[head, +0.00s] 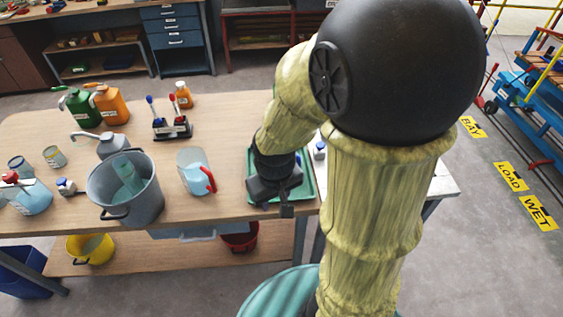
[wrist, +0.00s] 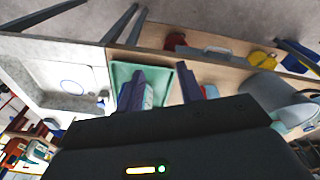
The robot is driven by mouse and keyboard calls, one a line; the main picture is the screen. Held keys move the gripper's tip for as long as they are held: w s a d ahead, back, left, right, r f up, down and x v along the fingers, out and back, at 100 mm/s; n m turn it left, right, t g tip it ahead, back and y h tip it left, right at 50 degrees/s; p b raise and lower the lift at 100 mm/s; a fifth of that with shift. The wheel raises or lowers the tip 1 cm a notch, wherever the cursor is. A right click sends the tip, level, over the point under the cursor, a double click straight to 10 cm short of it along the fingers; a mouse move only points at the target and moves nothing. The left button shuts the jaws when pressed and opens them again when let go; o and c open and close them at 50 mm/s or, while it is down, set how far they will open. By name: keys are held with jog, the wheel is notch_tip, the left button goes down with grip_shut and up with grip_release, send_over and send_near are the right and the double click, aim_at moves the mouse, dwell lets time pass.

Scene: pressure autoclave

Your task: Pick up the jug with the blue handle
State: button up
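I cannot make out a blue handle on any jug. A clear jug with a red handle (head: 192,175) stands on the bench, left of my gripper. A bluish translucent vessel (head: 127,174) sits inside the grey bucket (head: 108,205); no handle on it can be told. My gripper (head: 284,205) is over the near part of the green tray (head: 306,184) and partly hides it. In the wrist view, the two dark fingers of my gripper (wrist: 160,80) stand apart with nothing seen held between them. The green tray (wrist: 121,72) shows beyond the left finger.
Green (head: 80,107) and orange (head: 112,104) containers and a bottle rack (head: 172,130) stand farther back on the bench. A yellow bucket (head: 90,249) is on the lower shelf.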

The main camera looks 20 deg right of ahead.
jog(key=w+d+f+n+g+h+b, duration=0.2)
jog(key=f+n+h, duration=0.3)
jog(key=f, duration=0.2)
jog(key=w+d+f+n+g+h+b, duration=0.1)
jog(key=w+f+n+g+h+b, duration=0.1)
jog(key=f+n+h, duration=0.3)
jog(key=w+a+f+n+t+h+b, duration=0.1)
jog(key=w+n+t+h, duration=0.1)
jog(key=w+n, duration=0.1)
jog(key=w+a+f+n+t+h+b, duration=0.1)
jog(key=w+f+n+t+h, duration=0.1)
jog(key=w+n+t, duration=0.1)
jog(key=w+a+f+n+t+h+b, duration=0.1)
jog(key=w+a+f+n+t+h, duration=0.1)
jog(key=w+n+t, duration=0.1)
jog(key=shift+w+f+n+h, duration=0.15)
jog(key=shift+w+n+h, duration=0.2)
jog(key=shift+n, duration=0.35)
jog(key=p+x, duration=0.3)
jog(key=x, duration=0.9)
jog(key=shift+d+p, duration=0.15)
jog(key=shift+p, duration=0.15)
